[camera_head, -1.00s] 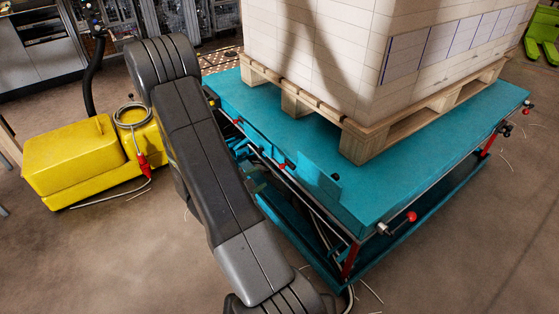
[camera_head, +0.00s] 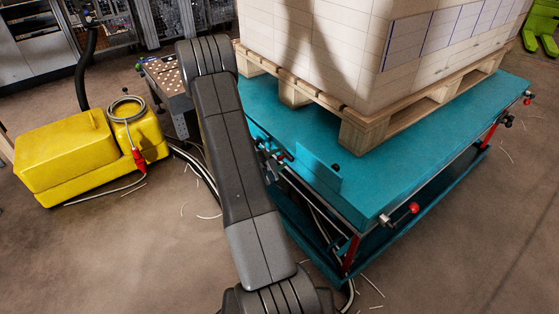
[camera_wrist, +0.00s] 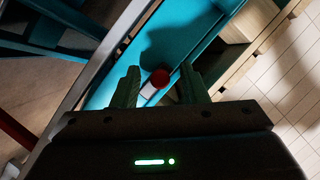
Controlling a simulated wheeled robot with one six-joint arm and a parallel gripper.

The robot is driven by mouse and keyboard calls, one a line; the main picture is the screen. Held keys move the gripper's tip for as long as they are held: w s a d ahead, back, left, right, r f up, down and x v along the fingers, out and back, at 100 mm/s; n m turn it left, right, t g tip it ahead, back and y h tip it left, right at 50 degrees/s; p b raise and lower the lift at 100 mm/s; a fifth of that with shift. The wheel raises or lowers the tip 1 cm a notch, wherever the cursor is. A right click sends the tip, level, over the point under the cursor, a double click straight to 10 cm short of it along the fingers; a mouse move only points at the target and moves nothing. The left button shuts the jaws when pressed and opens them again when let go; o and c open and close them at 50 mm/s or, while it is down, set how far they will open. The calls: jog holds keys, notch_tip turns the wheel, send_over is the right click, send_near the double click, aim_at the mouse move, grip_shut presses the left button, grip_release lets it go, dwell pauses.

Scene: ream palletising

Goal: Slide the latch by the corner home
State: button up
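The teal lift table (camera_head: 390,170) has a latch with a red knob (camera_head: 413,208) at its near corner, beside a short metal rod. My gripper (camera_wrist: 158,88) is open in the wrist view, its two dark fingers apart. A red-tipped pale knob (camera_wrist: 160,80) shows between the fingers against the teal table. I cannot tell whether they touch it, or which knob of the table it is. In the head view my gripper is hidden behind my arm.
A wooden pallet (camera_head: 365,133) with a tall white stack (camera_head: 350,50) stands on the table. A yellow machine (camera_head: 65,155) with a hose is at the left. A perforated metal bench (camera_head: 165,80) stands behind it. Cables and scraps lie on the floor.

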jog(key=shift+w+d+f, duration=0.15)
jog(key=shift+w+d, duration=0.2)
jog(key=shift+w, duration=0.05)
